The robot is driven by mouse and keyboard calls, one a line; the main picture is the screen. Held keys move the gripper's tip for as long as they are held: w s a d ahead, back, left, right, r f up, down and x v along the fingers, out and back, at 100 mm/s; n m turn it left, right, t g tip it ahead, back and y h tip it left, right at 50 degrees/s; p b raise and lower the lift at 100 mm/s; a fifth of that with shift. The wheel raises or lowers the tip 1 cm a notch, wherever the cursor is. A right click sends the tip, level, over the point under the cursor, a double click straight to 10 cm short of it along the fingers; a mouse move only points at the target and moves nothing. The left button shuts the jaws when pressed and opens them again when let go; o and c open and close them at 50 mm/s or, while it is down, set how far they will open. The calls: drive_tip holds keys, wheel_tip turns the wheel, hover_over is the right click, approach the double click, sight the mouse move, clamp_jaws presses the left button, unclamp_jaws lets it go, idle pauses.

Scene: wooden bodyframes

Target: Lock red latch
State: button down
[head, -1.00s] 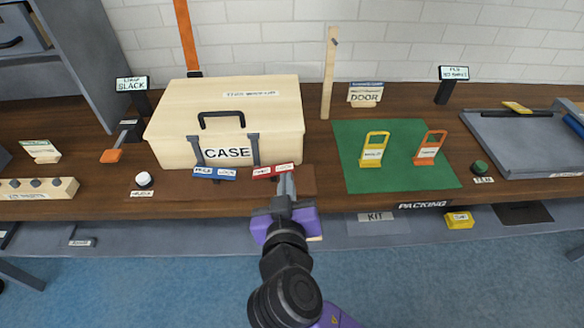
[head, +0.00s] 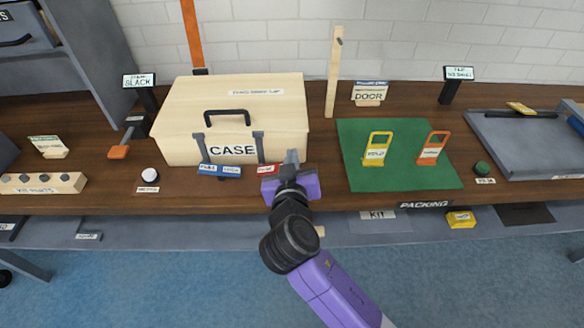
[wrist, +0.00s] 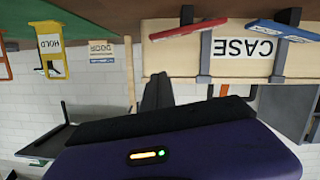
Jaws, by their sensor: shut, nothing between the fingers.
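The pale wooden case (head: 285,115) stands on the bench with its lid down and a black handle on top. The red latch (head: 268,170) is at the lower right of the case's front, below a grey strap; it also shows upside down in the wrist view (wrist: 187,29). My gripper (head: 292,158) is shut and empty, at the right end of the red latch near the case's front right corner. It hides part of the latch in the head view. I cannot tell whether it touches. The blue latch (head: 220,170) is to the left, below the other strap.
A green mat (head: 400,178) to the right holds a yellow tag stand (head: 376,150) and an orange one (head: 432,148). A wooden post (head: 333,75) stands behind, right of the case. A white button (head: 150,175) is left of the case. Bare bench lies between case and mat.

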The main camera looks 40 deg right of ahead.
sight(277, 169)
drive_tip(key=shift+w+d+f, duration=0.1)
drive_tip(key=shift+d+f, duration=0.1)
drive_tip(key=shift+f, duration=0.5)
drive_tip(key=shift+s+d+f, duration=0.1)
drive_tip(key=shift+d+f, duration=0.1)
drive_tip(key=shift+f, duration=0.5)
drive_tip(key=shift+w+d+f, duration=0.1)
drive_tip(key=shift+d+f, duration=0.1)
drive_tip(key=shift+f, duration=0.5)
drive_tip(key=shift+f, duration=0.1)
